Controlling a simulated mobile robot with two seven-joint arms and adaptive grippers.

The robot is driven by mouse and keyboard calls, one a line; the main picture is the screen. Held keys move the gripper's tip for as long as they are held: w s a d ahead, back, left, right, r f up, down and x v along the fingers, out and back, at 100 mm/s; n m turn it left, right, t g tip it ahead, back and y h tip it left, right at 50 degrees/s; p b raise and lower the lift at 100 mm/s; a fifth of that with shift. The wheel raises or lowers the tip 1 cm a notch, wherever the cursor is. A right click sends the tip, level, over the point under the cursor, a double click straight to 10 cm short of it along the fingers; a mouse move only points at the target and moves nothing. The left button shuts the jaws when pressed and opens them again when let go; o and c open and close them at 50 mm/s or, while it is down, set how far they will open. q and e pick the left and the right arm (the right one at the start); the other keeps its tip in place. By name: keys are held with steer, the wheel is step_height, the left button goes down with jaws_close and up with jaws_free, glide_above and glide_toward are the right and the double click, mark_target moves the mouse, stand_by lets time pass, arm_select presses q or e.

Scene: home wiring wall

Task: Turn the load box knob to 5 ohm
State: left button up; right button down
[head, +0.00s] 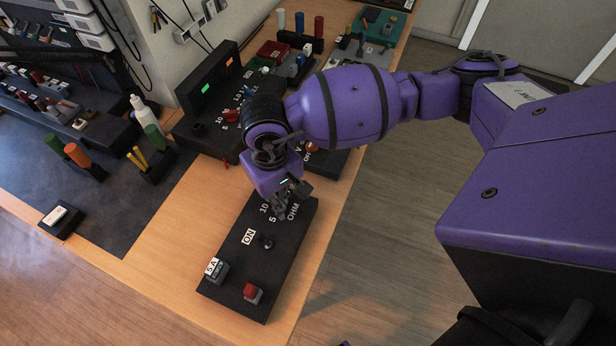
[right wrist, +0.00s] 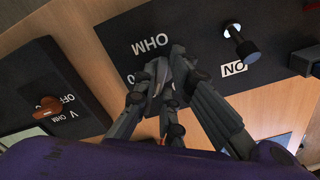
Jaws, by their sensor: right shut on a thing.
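The load box (head: 230,288) is a black box near the table's front edge, with white marks "10", "5" and "OHM" at its far end. My right gripper (head: 284,203) reaches down over that end, close to these marks. In the right wrist view the gripper (right wrist: 160,82) is shut around a dark knob (right wrist: 180,70) beside the "OHM" mark. The fingers cover most of the knob, and I cannot tell which value it points to. My left gripper is not in view.
A meter with an orange knob (right wrist: 45,108) stands close by. A black supply unit (head: 210,95) is behind. Bare table lies left of the box.

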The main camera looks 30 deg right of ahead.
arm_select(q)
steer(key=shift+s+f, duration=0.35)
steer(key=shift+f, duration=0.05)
arm_select(e)
steer(key=shift+n, duration=0.3)
steer(key=shift+n+b, duration=0.55)
steer(key=shift+n, duration=0.05)
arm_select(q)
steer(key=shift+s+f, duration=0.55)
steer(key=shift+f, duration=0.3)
arm_select(e)
steer(key=shift+n, duration=0.4)
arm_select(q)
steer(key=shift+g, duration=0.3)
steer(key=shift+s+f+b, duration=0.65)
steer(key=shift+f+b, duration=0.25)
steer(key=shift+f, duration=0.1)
arm_select(e)
steer(key=shift+n, duration=1)
